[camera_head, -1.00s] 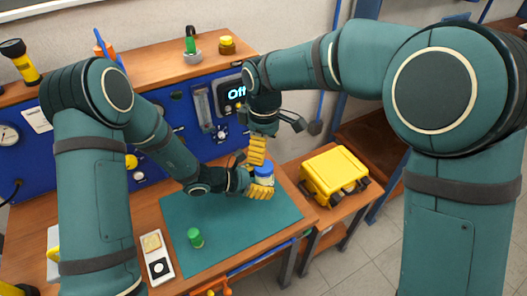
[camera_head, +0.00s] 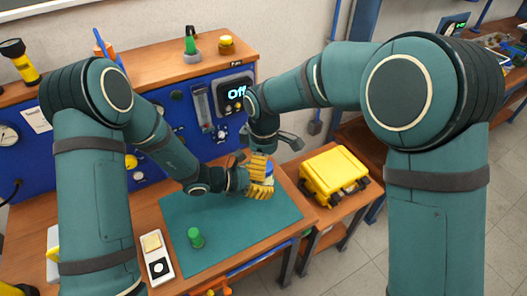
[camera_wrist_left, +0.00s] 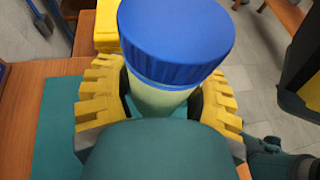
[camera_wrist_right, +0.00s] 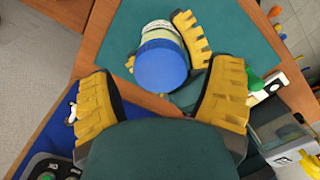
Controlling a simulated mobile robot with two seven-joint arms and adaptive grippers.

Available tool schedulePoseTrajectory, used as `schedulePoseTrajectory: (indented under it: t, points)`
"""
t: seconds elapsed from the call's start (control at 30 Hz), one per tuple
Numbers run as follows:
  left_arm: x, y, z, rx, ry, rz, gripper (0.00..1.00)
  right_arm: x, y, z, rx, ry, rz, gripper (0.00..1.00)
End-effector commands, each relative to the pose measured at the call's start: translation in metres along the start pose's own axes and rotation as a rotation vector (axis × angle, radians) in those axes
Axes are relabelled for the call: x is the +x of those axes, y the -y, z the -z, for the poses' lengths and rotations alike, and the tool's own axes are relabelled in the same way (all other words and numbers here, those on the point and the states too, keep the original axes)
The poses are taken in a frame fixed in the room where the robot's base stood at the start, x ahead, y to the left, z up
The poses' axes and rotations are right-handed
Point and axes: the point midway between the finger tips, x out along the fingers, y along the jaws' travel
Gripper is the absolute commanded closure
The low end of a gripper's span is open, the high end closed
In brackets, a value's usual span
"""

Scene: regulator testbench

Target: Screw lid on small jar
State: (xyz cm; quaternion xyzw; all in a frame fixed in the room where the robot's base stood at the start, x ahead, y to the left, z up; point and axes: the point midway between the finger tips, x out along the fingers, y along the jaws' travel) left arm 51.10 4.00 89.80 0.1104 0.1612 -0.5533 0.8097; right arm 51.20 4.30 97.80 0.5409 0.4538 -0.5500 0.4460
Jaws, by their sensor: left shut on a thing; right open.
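The small jar (camera_wrist_left: 162,98) has a pale, translucent body. A blue lid (camera_wrist_left: 176,35) sits on top of it; I cannot tell how tightly. My left gripper (camera_head: 262,190) is shut around the jar's body and holds it above the green mat's right part. In the right wrist view, the lid (camera_wrist_right: 161,66) faces the camera. In the head view, the fingers hide most of the jar.
A green mat (camera_head: 225,245) covers the workbench, with a small green container (camera_head: 195,237) on it. A yellow case (camera_head: 333,173) stands on a side table to the right. A blue panel (camera_head: 185,112) with gauges and a display rises behind. The mat's front is mostly clear.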

Motion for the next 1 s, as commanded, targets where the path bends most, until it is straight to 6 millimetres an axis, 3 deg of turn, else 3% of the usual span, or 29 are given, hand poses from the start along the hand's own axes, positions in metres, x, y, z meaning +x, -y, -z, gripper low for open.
schedulePoseTrajectory:
  t: [0.17, 0.47, 0.5, 0.7, 0.83, 1.0]
  points:
    - [0.0, -0.0001, -0.0007, 0.001, 0.001, 0.0, 1.0, 0.0118, 0.0002, -0.0001, 0.0, 0.0, 0.0, 0.2]
    - [0.0, -0.0001, -0.0007, 0.001, 0.002, 0.0, 1.0, 0.0132, 0.0001, -0.0001, 0.0, 0.0, 0.0, 0.2]
    - [0.0, -0.0001, -0.0007, 0.001, 0.002, 0.0, 1.0, 0.0131, 0.0001, 0.0, 0.0, 0.0, 0.0, 0.27]
    - [0.0, -0.0001, -0.0007, 0.001, 0.001, 0.0, 1.0, 0.0129, 0.0001, 0.0, 0.0, -0.001, 0.0, 0.92]
    - [0.0, -0.0001, -0.0007, 0.001, 0.002, 0.0, 1.0, 0.0128, 0.0001, 0.0001, 0.025, 0.0, -0.001, 0.93]
    - [0.0, -0.0001, -0.0007, 0.001, 0.001, 0.0, 1.0, 0.0129, 0.0002, 0.0003, 0.2, 0.0, -0.001, 0.93]
